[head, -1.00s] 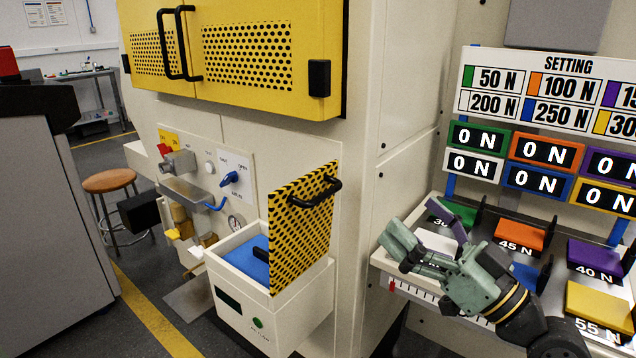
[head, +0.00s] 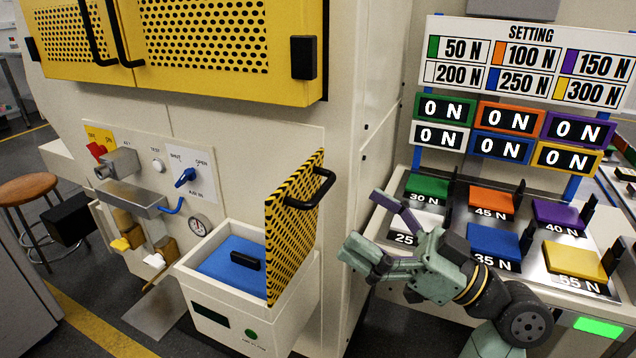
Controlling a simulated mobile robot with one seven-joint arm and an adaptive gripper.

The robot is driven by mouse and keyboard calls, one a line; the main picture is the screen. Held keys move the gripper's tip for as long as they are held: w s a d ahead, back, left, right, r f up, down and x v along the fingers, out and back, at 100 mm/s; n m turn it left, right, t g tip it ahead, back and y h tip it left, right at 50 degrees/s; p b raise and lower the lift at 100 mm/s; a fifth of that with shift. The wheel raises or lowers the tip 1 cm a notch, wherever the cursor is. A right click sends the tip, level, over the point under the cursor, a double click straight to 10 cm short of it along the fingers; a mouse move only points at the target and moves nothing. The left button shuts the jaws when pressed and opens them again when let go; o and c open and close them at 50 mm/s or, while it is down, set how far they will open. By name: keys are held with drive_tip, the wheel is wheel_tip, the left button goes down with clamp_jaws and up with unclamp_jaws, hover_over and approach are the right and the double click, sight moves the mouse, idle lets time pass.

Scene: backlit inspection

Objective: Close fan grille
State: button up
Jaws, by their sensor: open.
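The fan grille (head: 293,235) appears to be the yellow panel with black perforations in the head view. It stands upright, swung open, at the right side of a white box (head: 215,312). A black bar handle (head: 322,188) sticks out from its right upper side. A blue pad (head: 232,265) with a black grip lies inside the open-topped box. My gripper (head: 363,225) is open and empty, to the right of the grille and apart from it. Its fingers point left toward the grille side, in front of the white cabinet's corner.
A sloped rack with coloured force blocks (head: 487,240) lies behind and right of my gripper, below a setting board (head: 525,62). Yellow perforated doors (head: 215,40) hang above the box. Valves and a gauge (head: 199,227) sit left of it. A stool (head: 28,190) stands far left.

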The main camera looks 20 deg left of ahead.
sight(321, 188)
drive_tip(key=p+x, duration=0.2)
drive_tip(key=x, duration=0.5)
drive_tip(key=shift+a+r, duration=0.1)
drive_tip(key=shift+a, duration=0.15)
drive_tip(key=shift+c, duration=0.3)
drive_tip(key=c, duration=1.3)
drive_tip(key=shift+c, duration=0.2)
